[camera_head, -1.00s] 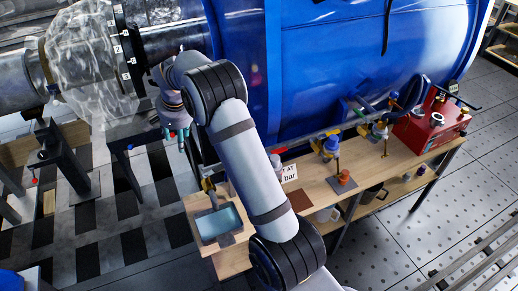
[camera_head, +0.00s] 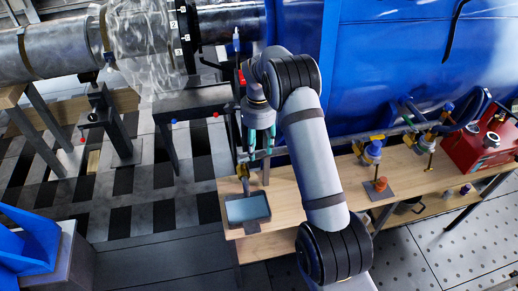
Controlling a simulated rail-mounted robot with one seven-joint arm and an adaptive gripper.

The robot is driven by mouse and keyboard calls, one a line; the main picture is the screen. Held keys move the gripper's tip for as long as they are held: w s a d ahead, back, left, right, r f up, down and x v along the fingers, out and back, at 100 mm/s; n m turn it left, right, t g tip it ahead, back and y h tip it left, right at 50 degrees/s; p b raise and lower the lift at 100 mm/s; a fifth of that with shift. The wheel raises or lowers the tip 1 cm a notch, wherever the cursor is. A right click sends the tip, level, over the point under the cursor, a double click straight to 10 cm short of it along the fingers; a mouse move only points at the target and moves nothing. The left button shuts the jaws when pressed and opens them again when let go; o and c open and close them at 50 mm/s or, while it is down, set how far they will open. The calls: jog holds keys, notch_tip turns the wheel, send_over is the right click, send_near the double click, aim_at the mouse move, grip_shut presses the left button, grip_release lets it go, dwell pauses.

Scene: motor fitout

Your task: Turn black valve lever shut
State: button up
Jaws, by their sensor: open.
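My gripper (camera_head: 261,150) points down with its two teal-tipped fingers apart and nothing seen between them. It hangs above the left end of the wooden bench, just right of a brass valve fitting (camera_head: 243,171) as seen in the picture. I cannot tell whether the fingers touch anything there. I cannot make out a black valve lever for certain; my arm hides part of the pipework along the bench. Farther right stand a valve with a blue top (camera_head: 373,151) and another brass and blue valve (camera_head: 427,142).
A dark tray with a pale blue inside (camera_head: 248,209) sits on the bench's left end. A blue tank (camera_head: 400,60) rises behind the bench (camera_head: 284,205). A red box (camera_head: 484,145) stands far right. A steel pipe (camera_head: 60,48) and black stands fill the left.

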jog(key=shift+d+f, duration=0.1)
jog(key=shift+f, duration=1)
jog(key=shift+c, duration=1.3)
jog(key=c, duration=0.7)
grip_shut()
